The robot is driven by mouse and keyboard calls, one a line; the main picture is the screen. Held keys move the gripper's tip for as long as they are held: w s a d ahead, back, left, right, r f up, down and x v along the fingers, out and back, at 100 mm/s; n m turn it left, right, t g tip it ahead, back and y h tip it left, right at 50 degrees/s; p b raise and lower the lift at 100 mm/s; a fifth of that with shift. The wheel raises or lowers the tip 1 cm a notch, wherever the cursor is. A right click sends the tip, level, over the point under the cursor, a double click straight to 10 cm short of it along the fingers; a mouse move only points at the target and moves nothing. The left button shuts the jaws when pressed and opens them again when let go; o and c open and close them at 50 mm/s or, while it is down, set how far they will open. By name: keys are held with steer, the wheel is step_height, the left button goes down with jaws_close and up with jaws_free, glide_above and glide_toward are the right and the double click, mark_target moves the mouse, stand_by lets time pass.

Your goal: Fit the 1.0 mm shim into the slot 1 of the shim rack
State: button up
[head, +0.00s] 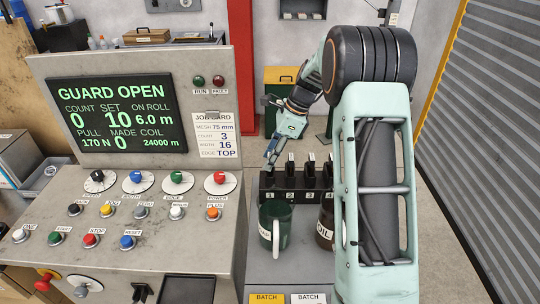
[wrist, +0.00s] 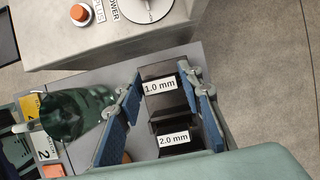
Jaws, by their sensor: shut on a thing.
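The dark shim rack (head: 292,196) stands on the grey ledge right of the control panel, with numbered slots along its front. Dark shims (head: 309,167) stand upright in slots to the right of slot 1. My gripper (head: 272,160) is above the rack's left end, near slot 1, pointing down. In the wrist view my gripper (wrist: 161,82) is shut with the dark piece labelled 1.0 mm (wrist: 160,88) between its blue fingers. A piece labelled 2.0 mm (wrist: 174,139) is beside it. The held shim's lower edge and the slot opening cannot be made out.
A green mug (head: 276,226) stands right in front of the rack, and shows in the wrist view (wrist: 72,116). A brown jar (head: 325,228) stands beside it. The control panel (head: 140,235) with knobs and buttons rises close on the left. Batch cards (head: 267,298) lie at the front.

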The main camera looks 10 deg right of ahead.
steer(key=o, duration=1.2)
steer(key=shift+c, duration=0.2)
steer(key=shift+r+p, duration=1.25)
steer(key=shift+r, duration=0.4)
steer(key=shift+r+p, duration=0.3)
steer(key=shift+r, duration=2.05)
